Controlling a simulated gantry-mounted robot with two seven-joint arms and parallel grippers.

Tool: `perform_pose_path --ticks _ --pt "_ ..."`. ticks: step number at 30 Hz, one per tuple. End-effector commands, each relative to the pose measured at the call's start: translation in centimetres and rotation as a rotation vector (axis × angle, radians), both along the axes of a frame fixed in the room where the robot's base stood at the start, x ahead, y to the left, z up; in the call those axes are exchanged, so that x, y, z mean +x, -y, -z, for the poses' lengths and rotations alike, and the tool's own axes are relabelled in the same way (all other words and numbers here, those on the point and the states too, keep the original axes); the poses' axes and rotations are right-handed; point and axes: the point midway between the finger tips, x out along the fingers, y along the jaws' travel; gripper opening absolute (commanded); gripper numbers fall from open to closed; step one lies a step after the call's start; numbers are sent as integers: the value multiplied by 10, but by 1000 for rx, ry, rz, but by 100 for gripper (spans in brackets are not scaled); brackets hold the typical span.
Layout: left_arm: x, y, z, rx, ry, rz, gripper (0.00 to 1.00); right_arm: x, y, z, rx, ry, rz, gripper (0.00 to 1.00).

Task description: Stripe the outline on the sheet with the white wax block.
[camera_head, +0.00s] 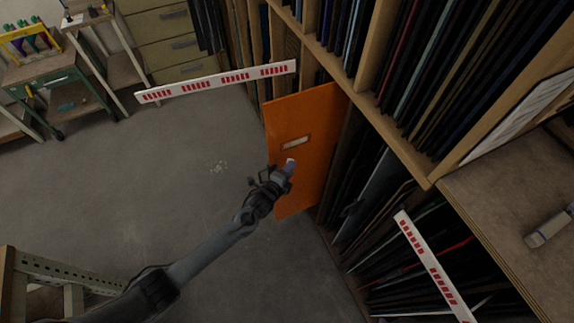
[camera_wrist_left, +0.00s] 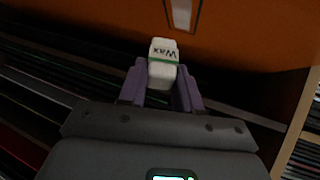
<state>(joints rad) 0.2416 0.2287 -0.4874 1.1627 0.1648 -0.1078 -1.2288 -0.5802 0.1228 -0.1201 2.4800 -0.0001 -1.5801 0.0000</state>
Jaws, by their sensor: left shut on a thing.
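The orange sheet (camera_head: 306,122) stands upright, partly out of the wooden rack. A small pale rectangular outline (camera_head: 296,143) is on its face; its lower part also shows at the top of the left wrist view (camera_wrist_left: 181,14). My left gripper (camera_head: 287,172) is in front of the sheet, just below the outline. It is shut on the white wax block (camera_wrist_left: 163,58), which has a green band and the word "Wax". The block's free end points toward the outline and looks apart from it. I cannot tell whether it touches the sheet. My right gripper is not in view.
Rack slots (camera_head: 440,60) full of dark sheets surround the orange sheet on the right. Two white bars with red marks (camera_head: 218,82) (camera_head: 432,266) stick out on either side. A wooden bench top (camera_head: 510,220) with a grey-white cylinder is at right. The grey floor at left is open.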

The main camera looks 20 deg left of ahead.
Motion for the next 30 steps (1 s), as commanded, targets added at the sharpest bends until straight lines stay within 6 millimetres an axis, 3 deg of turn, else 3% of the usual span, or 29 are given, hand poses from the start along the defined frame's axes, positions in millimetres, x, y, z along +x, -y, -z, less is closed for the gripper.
perform_pose_path --ticks 11,30 --pt "-1 1 -1 -1 1 0 0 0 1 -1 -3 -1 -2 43" --pt "-21 22 0 -1 1 0 0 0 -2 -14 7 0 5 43"
